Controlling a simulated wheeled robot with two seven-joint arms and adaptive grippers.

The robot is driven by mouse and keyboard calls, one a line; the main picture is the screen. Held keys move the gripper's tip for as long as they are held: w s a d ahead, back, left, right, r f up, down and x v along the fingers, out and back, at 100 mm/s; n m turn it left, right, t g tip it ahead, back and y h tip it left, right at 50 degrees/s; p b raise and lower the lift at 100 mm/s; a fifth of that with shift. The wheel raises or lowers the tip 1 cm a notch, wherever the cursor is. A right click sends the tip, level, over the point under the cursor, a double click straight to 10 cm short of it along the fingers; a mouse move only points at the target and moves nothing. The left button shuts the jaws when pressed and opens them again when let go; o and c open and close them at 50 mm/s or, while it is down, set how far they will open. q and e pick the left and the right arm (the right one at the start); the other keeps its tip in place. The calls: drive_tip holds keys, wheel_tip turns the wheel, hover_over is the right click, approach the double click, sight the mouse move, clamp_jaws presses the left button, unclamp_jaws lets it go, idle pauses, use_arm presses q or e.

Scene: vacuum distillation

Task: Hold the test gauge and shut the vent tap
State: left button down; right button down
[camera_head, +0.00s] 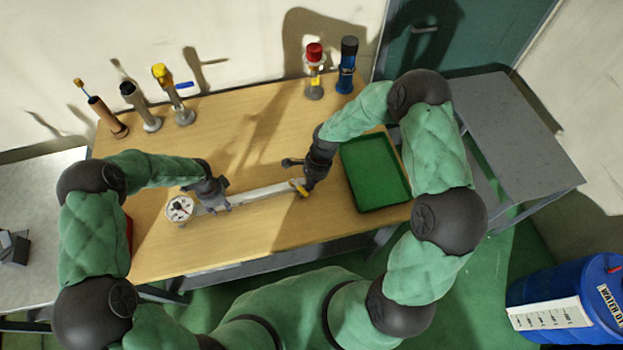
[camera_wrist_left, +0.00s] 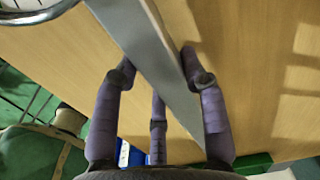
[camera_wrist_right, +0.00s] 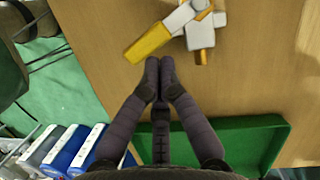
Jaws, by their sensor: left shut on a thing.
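The test gauge is a long grey bar (camera_head: 255,196) with a round white dial (camera_head: 180,208) at its left end and a yellow-handled vent tap (camera_head: 299,188) at its right end. My left gripper (camera_head: 214,203) is shut on the bar near the dial. In the left wrist view the bar (camera_wrist_left: 150,60) runs between the fingers, and the dial's rim (camera_wrist_left: 38,12) shows at top left. My right gripper (camera_wrist_right: 159,64) has its fingertips together, empty, just short of the tap's yellow lever (camera_wrist_right: 147,43). The lever slants away from the pale tap body (camera_wrist_right: 201,35).
A green tray (camera_head: 375,172) lies right of my right gripper. Several upright tools, including a yellow-topped one (camera_head: 174,95), a red-topped one (camera_head: 314,72) and a blue one (camera_head: 347,66), stand along the table's back edge. The table middle behind the bar is clear.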

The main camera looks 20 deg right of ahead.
drive_tip(key=shift+s+a+m, duration=0.35)
drive_tip(key=shift+s+m, duration=0.05)
drive_tip(key=shift+m, duration=0.4)
drive_tip(key=shift+w+a, duration=0.1)
drive_tip(key=shift+w, duration=0.15)
drive_tip(key=shift+w+a, duration=0.3)
drive_tip(key=shift+w, duration=0.25)
drive_tip(key=d, duration=0.4)
drive_tip(key=shift+w+d, duration=0.2)
drive_tip(key=shift+w, duration=0.15)
drive_tip(key=v, duration=0.9)
drive_tip(key=shift+s+r, duration=0.2)
drive_tip(key=shift+r, duration=0.25)
